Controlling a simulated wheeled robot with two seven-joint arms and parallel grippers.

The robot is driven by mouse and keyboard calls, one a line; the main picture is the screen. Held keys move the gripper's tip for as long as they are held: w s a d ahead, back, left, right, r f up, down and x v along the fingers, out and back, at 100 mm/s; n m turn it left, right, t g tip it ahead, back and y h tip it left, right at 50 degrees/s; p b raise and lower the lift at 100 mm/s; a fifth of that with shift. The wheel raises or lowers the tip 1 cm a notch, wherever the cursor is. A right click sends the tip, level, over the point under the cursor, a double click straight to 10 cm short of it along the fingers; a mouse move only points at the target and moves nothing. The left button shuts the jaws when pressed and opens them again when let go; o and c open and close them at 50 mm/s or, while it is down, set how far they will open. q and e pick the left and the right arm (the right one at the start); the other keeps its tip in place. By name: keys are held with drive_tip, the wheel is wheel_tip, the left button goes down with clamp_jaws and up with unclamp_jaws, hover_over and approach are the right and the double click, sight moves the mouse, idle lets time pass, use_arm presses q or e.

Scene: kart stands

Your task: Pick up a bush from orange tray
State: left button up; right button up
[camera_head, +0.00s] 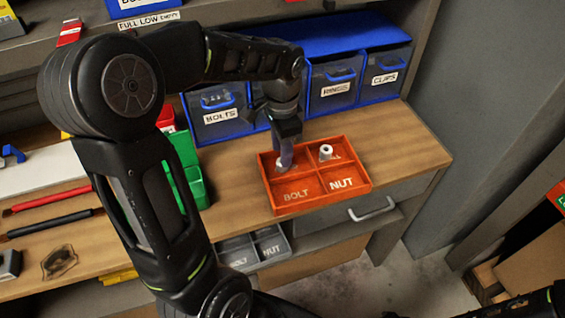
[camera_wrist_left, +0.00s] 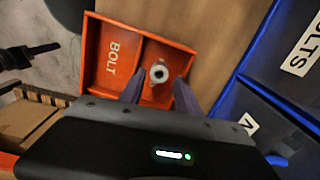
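The orange tray (camera_head: 318,199) stands on the wooden worktop and has compartments; the front two read BOLT and NUT. It also shows in the left wrist view (camera_wrist_left: 112,92). A pale bush (camera_head: 281,169) lies in the back left compartment, partly hidden by my left gripper (camera_head: 285,160). In the left wrist view this bush (camera_wrist_left: 159,72) shows its round hole, between and just beyond the fingertips (camera_wrist_left: 160,90). The fingers are apart, with no clear contact. Another pale ring-shaped piece (camera_head: 326,151) stands in the back right compartment. My right gripper is not seen.
Blue bins labelled BOLTS (camera_head: 219,117), RINGS (camera_head: 337,89) and CLIPS (camera_head: 388,79) stand behind the tray. An open green box (camera_head: 185,165) is left of it. A grey tray (camera_head: 268,244) sits below the worktop edge. Bare wood lies right of the tray.

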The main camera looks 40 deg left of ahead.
use_arm(q)
wheel_tip(320, 180, down, 4)
drive_tip(key=shift+d+r, duration=0.1)
drive_tip(key=shift+r, duration=0.05)
drive_tip(key=shift+c, duration=0.2)
idle(0.4)
clamp_jaws()
